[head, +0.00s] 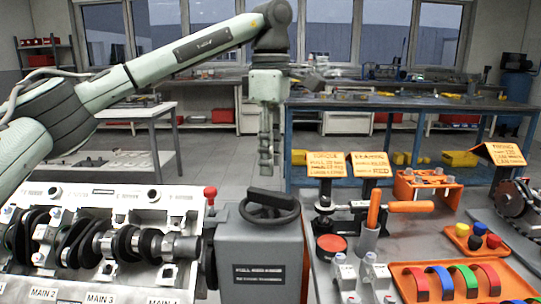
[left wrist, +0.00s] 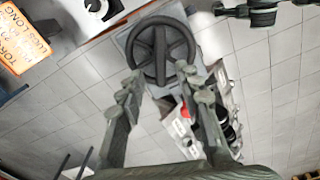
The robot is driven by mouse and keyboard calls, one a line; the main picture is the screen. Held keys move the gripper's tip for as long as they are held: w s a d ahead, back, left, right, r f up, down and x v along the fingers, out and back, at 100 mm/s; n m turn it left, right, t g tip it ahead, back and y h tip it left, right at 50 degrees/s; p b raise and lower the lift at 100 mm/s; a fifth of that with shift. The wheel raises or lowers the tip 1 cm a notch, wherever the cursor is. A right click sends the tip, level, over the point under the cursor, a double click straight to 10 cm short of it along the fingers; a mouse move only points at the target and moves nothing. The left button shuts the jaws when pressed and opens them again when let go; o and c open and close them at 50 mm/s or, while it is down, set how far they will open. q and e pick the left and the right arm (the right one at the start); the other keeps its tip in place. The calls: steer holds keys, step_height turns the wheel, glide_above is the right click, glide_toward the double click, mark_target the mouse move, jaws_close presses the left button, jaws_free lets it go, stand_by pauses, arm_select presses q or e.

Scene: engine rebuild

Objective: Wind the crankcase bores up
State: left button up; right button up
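The crankcase (head: 110,209) is a pale metal block at the lower left of the head view, its open side with the dark crankshaft (head: 95,243) facing up. A grey gear housing (head: 258,250) stands at its right end, with a black handwheel (head: 269,207) on top. My left gripper (head: 267,165) points down above and behind the handwheel, apart from it. In the left wrist view its two fingers (left wrist: 158,80) are spread with nothing between them, and the handwheel (left wrist: 160,50) shows beyond the tips. My right gripper is not in the head view.
A red-knobbed lever (head: 210,193) stands between the crankcase and the housing. To the right, the bench holds an orange-handled tool (head: 400,206), orange signs and an orange tray (head: 480,290) of coloured shells. The air around the handwheel looks clear.

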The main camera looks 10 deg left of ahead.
mark_target(270, 192)
arm_select(q)
steer(key=shift+m, duration=0.9)
steer(key=shift+f, duration=0.1)
steer(key=shift+a+f, duration=0.1)
steer(key=shift+f, duration=3.05)
steer(key=shift+c, duration=0.4)
jaws_close()
